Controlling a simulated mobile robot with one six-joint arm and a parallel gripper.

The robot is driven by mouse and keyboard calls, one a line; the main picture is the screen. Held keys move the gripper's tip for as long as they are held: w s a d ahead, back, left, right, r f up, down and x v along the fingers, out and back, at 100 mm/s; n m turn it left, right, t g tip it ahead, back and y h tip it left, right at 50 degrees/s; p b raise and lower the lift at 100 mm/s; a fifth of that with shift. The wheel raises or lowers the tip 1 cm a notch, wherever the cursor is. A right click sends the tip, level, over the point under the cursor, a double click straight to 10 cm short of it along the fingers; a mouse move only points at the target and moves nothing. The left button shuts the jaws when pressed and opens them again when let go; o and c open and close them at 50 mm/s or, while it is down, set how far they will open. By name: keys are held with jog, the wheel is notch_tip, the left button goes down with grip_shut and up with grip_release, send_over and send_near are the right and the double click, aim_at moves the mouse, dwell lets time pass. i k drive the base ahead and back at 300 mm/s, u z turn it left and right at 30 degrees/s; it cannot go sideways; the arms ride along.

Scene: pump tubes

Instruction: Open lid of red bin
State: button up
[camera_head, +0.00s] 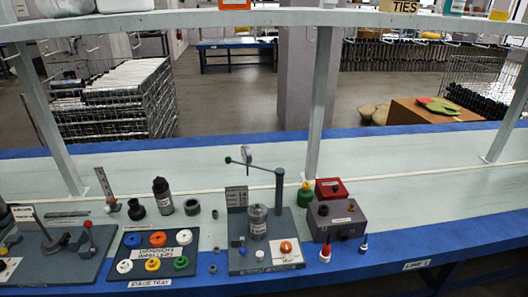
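A small red box-shaped thing (331,188), which looks like the red bin, sits right of centre on the workbench, behind a dark grey block. A small pale label or mark shows on it. It is too small to tell whether its lid is open or shut. The grey block hides part of its front. My gripper and arm are not in view.
The grey block (337,220) and a yellow-topped green bottle (305,194) stand close to the red box. A grey fixture (267,258) with a post and arm stands to the left. The bench is clear at right, past a shelf upright (321,100).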

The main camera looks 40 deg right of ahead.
aim_at(329, 187)
jog(key=z, duration=0.75)
jog(key=k, duration=1)
jog(key=u, duration=0.05)
jog(key=i, duration=0.75)
jog(key=z, duration=0.05)
